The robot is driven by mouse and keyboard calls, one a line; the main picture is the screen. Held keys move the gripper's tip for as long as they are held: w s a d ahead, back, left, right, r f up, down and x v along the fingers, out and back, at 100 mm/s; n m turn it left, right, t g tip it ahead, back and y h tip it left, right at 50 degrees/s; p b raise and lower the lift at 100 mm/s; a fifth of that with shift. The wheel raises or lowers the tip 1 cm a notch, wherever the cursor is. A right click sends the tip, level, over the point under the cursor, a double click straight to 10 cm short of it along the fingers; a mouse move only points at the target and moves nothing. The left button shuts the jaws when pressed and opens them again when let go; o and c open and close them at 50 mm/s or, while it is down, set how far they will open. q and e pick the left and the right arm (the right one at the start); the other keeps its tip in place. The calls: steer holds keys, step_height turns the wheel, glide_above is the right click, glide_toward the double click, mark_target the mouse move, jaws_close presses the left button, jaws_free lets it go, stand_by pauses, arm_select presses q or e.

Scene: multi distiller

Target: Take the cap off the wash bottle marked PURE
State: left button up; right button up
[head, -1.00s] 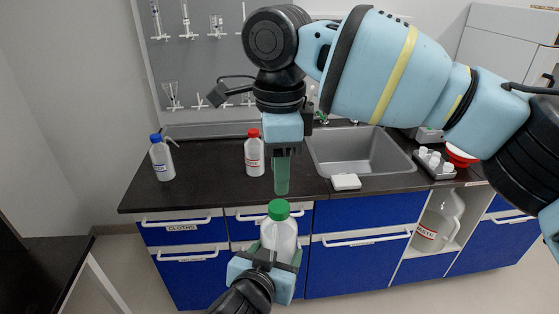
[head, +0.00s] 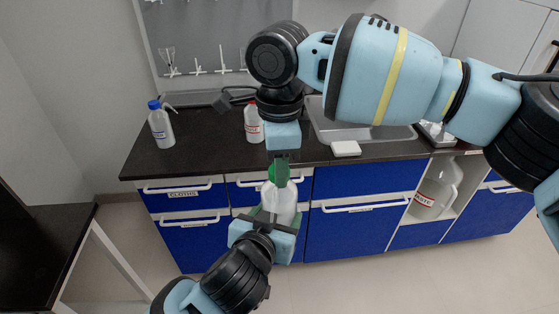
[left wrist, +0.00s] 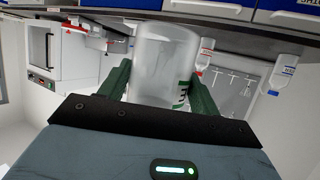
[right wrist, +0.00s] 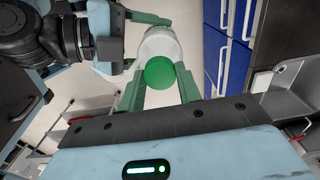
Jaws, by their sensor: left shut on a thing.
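A clear white bottle (head: 279,204) with a green cap (head: 272,173) stands upright in my left gripper (head: 270,218), which is shut around its body in front of the counter. In the left wrist view the bottle (left wrist: 165,65) sits between the fingers; part of a green-lettered label shows, but I cannot read it. My right gripper (head: 281,178) points down from above, with its fingertips at the cap. In the right wrist view the green cap (right wrist: 160,73) lies between the two spread fingers, with a small gap on each side.
On the dark counter (head: 205,157) stand a blue-capped bottle (head: 161,128) and a red-marked bottle (head: 253,125), partly behind my right arm. A sink (head: 375,133) and a white block (head: 345,149) are to the right. Blue drawers (head: 190,244) lie behind the held bottle.

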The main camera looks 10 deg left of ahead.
steer(key=c, duration=0.5)
steer(key=n, duration=0.4)
steer(key=shift+c, duration=0.2)
steer(key=n, duration=1.7)
steer(key=shift+r, duration=0.1)
steer(key=n, duration=0.4)
steer(key=shift+n, duration=0.4)
steer(key=n, duration=0.2)
steer(key=shift+n, duration=0.4)
steer(key=n, duration=1.2)
steer(key=shift+n, duration=0.3)
steer(key=n, duration=0.6)
steer(key=shift+r, duration=0.1)
steer(key=n, duration=0.6)
steer(key=shift+n, duration=0.4)
